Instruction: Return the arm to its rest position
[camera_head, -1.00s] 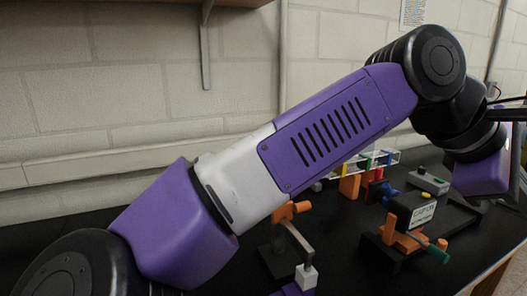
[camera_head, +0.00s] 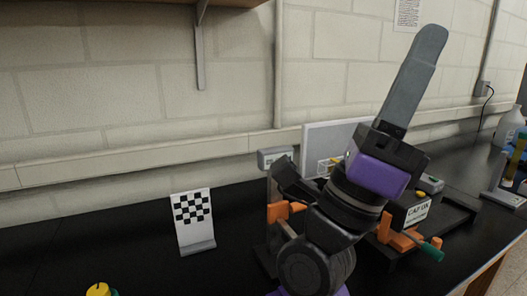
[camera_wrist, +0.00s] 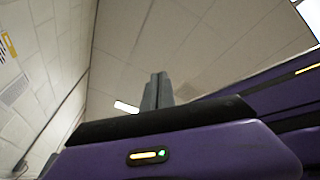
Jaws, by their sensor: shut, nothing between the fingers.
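My gripper (camera_head: 428,45) points up and slightly right in the head view, above the back part of the bench. Its grey fingers lie together, shut, with nothing held. My arm is folded, with the purple and black wrist in front of the bench equipment. In the wrist view, the closed fingers (camera_wrist: 157,90) stick up past my purple wrist housing, against ceiling panels and lights.
A checkerboard stand (camera_head: 193,222) stands on the black bench (camera_head: 120,250) at left. An orange and black clamp fixture (camera_head: 408,240) is right of my wrist, partly hidden. A white panel (camera_head: 330,138) stands behind. A bottle (camera_head: 507,125) is far right. A wall shelf hangs above.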

